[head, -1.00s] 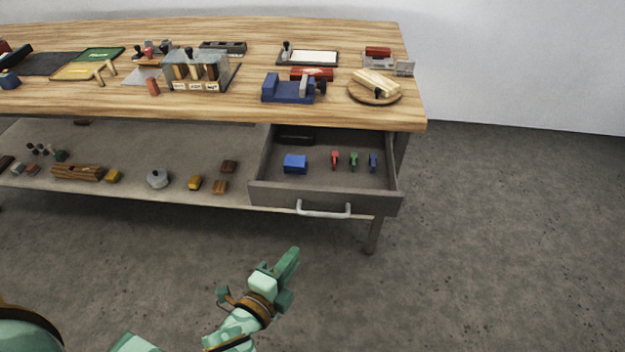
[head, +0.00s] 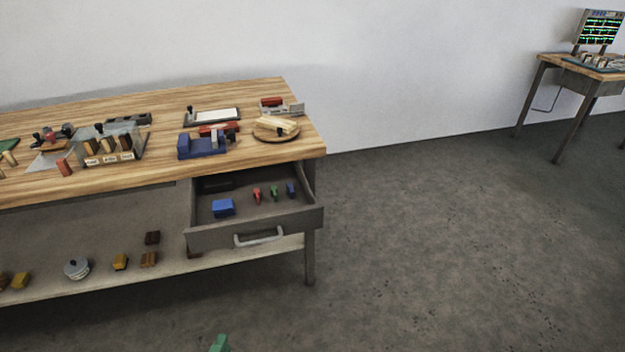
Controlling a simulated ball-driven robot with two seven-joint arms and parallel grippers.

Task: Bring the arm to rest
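Only a small green tip of my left gripper (head: 220,343) shows at the bottom edge of the head view. It is over the floor, below and in front of the workbench, apart from everything. Whether its fingers are open or shut is hidden by the frame edge. My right gripper is out of view.
A wooden workbench (head: 165,181) stands at left, with tools on top and a lower shelf (head: 100,225). Its drawer (head: 255,234) is pulled open, holding a blue block (head: 223,207) and small coloured pieces. Another table (head: 575,68) bears a screen (head: 601,27). The floor between is clear.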

